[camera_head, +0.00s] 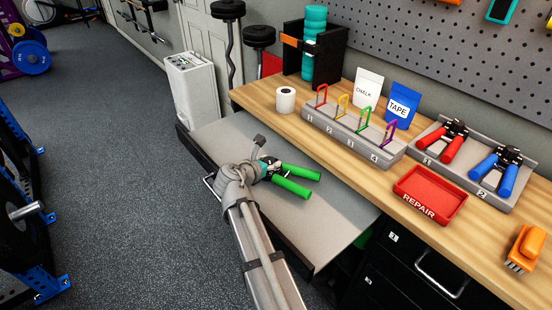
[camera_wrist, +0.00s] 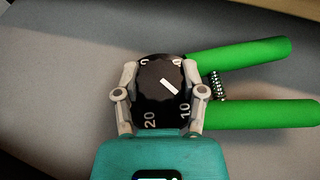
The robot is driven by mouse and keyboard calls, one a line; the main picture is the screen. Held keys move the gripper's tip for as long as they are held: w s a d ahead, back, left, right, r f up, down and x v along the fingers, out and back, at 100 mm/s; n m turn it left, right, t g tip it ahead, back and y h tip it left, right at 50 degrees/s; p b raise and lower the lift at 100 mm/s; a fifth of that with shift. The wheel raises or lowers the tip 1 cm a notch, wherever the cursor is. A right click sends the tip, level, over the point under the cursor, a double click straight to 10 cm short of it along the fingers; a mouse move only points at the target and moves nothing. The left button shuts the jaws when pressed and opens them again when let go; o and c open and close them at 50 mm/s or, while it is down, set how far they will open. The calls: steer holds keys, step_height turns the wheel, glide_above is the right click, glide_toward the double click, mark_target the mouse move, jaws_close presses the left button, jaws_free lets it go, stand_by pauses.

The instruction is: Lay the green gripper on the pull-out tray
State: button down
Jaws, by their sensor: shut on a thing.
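The green gripper (camera_head: 290,188) is a hand-grip trainer with two green handles and a black dial. In the wrist view the green gripper (camera_wrist: 250,115) has its handles pointing right and its dial between my fingers. My gripper (camera_wrist: 160,92) is shut on the dial end; in the head view my gripper (camera_head: 262,165) is partly hidden by my arm. The pull-out tray (camera_head: 325,225) is a grey surface extended below the bench, and the green gripper is over it. I cannot tell whether they touch.
The wooden bench (camera_head: 385,170) stands behind the tray. It holds a numbered rack (camera_head: 350,135), a red REPAIR bin (camera_head: 430,192), and a grey holder (camera_head: 495,200) with red-handled (camera_head: 453,140) and blue-handled (camera_head: 495,172) grippers. The tray's front right part is clear.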

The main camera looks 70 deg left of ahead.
steer(key=w+a, duration=0.2)
steer(key=shift+w, duration=0.4)
steer(key=shift+w+a+f+b, duration=0.1)
steer(key=shift+f+b, duration=0.25)
steer(key=shift+f, duration=0.05)
steer(key=shift+f+b, duration=0.25)
steer(key=shift+b, duration=0.05)
steer(key=shift+f, duration=0.1)
steer(key=shift+c, duration=0.9)
jaws_free()
steer(key=shift+r, duration=0.2)
steer(key=p+v, duration=0.4)
steer(key=v, duration=0.8)
steer(key=shift+p, duration=0.35)
